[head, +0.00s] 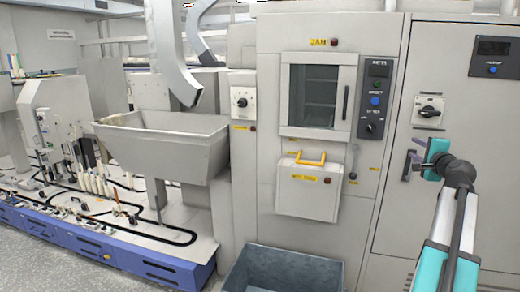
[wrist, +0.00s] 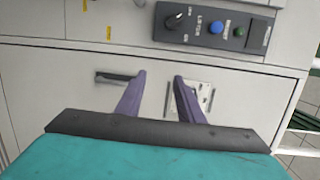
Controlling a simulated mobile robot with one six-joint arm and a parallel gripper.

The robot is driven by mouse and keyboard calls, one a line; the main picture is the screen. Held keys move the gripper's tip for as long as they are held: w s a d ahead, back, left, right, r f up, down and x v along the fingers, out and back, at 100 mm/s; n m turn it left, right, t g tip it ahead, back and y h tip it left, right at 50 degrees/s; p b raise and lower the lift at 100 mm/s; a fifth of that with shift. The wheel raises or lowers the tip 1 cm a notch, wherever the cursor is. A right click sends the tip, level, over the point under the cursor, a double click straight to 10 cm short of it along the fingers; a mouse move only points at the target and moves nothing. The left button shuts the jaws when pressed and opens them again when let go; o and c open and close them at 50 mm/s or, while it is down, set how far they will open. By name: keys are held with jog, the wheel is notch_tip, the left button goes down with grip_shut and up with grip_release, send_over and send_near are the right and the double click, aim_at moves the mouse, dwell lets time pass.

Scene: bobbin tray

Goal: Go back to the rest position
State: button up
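My gripper (head: 424,154) is in front of the tall grey cabinet (head: 463,130) at the right of the head view, with my teal and white arm rising from the lower right. In the wrist view its two purple fingers (wrist: 159,77) stand apart with only the cabinet's plain panel showing between them. The left fingertip overlaps the end of a dark door handle (wrist: 113,77); whether it touches cannot be told. The right finger partly covers a light switch plate (wrist: 203,97).
A machine door with a window (head: 313,94) and a white box with a yellow handle (head: 308,189) are left of my arm. A grey open bin (head: 290,258) stands on the floor below. A hopper (head: 165,145) and bobbin line are further left.

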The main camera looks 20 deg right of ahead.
jog(key=w+a+f+n+g+y, duration=0.1)
jog(key=w+a+f+y, duration=0.1)
jog(key=w+a+f, duration=0.6)
jog(key=w+a+f+n+y, duration=0.1)
jog(key=w+a+f+y, duration=0.15)
jog(key=a+f, duration=0.6)
jog(key=w+a+f+n+g+y, duration=0.1)
jog(key=w+a+f, duration=0.5)
jog(key=f, duration=0.5)
jog(key=s+a+f+n+g+y+p, duration=0.25)
jog(key=a+f+n+g+y, duration=0.25)
jog(key=a+f, duration=2.1)
jog(key=s+a+f+n+g, duration=0.7)
jog(key=s+a+f, duration=1.25)
jog(key=s, duration=0.35)
jog(key=s+f+n+g+h, duration=0.1)
jog(key=s+f+n+g, duration=0.25)
jog(key=s, duration=0.95)
jog(key=s+d+n+g+h, duration=0.2)
jog(key=s+d+n+g, duration=0.1)
jog(key=s, duration=0.6)
jog(key=shift+d+r+n, duration=0.15)
jog(key=shift+d+n, duration=0.55)
jog(key=shift+n, duration=0.35)
jog(key=shift+s+h, duration=0.1)
jog(key=shift+h, duration=0.15)
